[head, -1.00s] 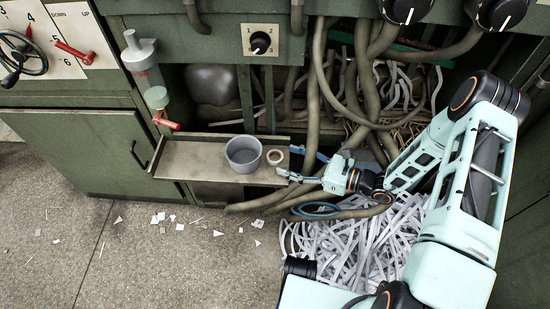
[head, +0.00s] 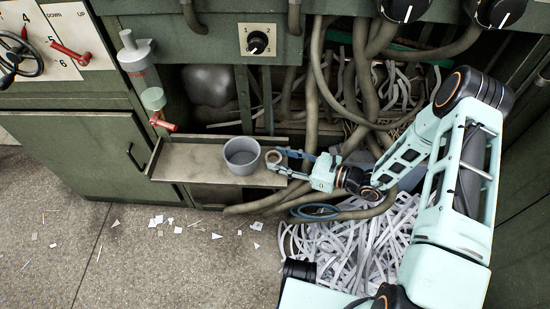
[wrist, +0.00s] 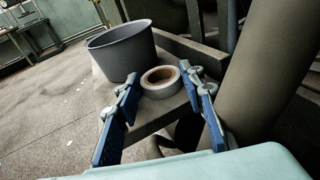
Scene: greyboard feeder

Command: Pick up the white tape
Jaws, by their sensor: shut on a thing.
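The white tape is a small pale roll with a tan core. It shows in the head view (head: 267,158) at the right end of the metal shelf, close to the grey pot, and in the wrist view (wrist: 160,92) between my fingertips. My gripper (head: 276,159) reaches in from the right, and its blue fingers (wrist: 163,82) are shut on the tape from both sides. Whether the tape touches the shelf or is just clear of it, I cannot tell.
The grey pot (head: 242,157) stands on the shelf (head: 190,160) just left of the tape. Thick hoses (head: 312,90) hang behind my arm. A heap of paper strips (head: 350,245) lies below. A red-handled valve (head: 163,123) is at the shelf's left end.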

